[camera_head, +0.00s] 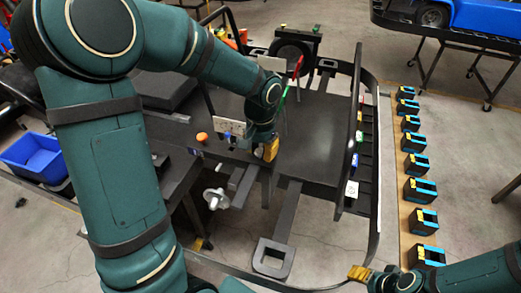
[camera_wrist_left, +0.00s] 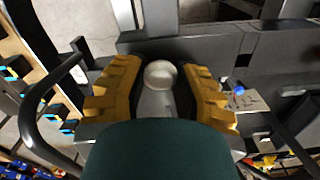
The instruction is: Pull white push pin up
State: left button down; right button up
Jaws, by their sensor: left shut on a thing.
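The white push pin shows as a pale round knob (camera_wrist_left: 160,74) in the left wrist view, between the two yellow fingers of my left gripper (camera_wrist_left: 160,95). The gripper is shut on it. Below the knob, a lighter stem or plate shows, partly hidden by the gripper body. In the head view my left gripper (camera_head: 268,150) points down at the kart stand's dark frame (camera_head: 310,135), and the pin is hidden behind the gripper. My right gripper (camera_head: 360,272) is at the bottom right of the head view, away from the pin; its opening is unclear.
A curved tube (camera_head: 376,150) bounds the stand on the right. Several black-and-blue blocks (camera_head: 420,190) line a board beyond it. A blue bin (camera_head: 35,155) is at left.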

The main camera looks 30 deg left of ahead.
aim_at(261, 150)
pick_arm(q)
jog(key=shift+r, duration=0.15)
jog(key=c, duration=0.7)
grip_release()
jog(key=shift+w, duration=0.1)
notch_tip(261, 150, up, 12)
